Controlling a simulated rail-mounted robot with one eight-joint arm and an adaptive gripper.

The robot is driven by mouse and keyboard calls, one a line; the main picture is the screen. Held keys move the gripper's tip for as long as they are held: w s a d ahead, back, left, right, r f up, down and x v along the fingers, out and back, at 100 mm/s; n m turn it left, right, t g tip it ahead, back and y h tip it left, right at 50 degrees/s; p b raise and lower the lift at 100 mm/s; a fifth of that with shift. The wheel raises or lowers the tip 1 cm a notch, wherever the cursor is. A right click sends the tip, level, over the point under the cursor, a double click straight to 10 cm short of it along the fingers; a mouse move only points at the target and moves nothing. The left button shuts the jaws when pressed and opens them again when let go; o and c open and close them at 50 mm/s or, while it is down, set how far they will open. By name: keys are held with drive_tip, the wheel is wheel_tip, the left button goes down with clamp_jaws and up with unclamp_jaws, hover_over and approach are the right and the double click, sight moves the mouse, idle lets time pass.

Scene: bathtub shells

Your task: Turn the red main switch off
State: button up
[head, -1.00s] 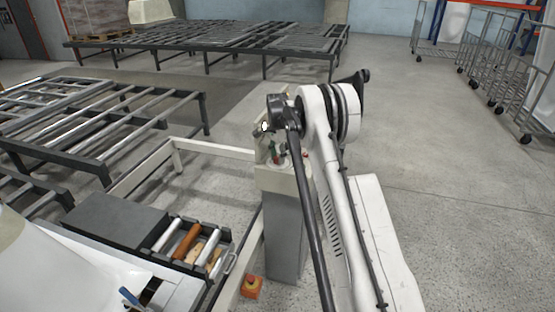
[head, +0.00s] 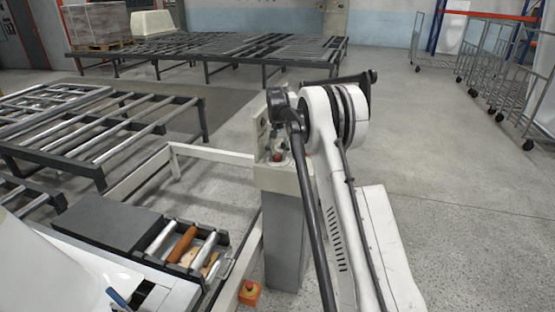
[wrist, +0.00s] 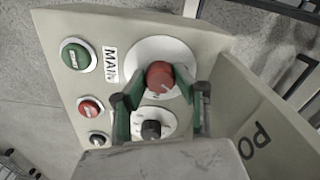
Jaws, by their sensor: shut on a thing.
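The red main switch (wrist: 160,76) is a round red knob on a white dial plate, beside the label "MAIN" (wrist: 111,64) on a beige panel (wrist: 65,22) in the wrist view. My gripper (wrist: 162,95) has green-padded fingers on either side of the knob and is shut on it. A black knob (wrist: 151,130) on a second dial sits between the fingers, nearer my wrist. In the head view my gripper is at the top of the grey control post (head: 284,235), largely hidden by my arm. The knob's pointer setting cannot be read.
A green button (wrist: 76,53) and a red button (wrist: 90,107) sit left of the dials. A beige side plate (wrist: 275,130) stands close to the right. Open floor (head: 440,190) lies to the right.

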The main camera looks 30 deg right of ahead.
sight(278, 155)
drive_tip(key=n+b, duration=0.2)
drive_tip(key=n, duration=0.4)
drive_tip(key=shift+n, duration=0.3)
idle(0.5)
drive_tip(key=o, duration=1.1)
drive_tip(key=shift+r, duration=0.1)
wheel_tip(278, 155, up, 12)
drive_tip(key=shift+f, duration=0.1)
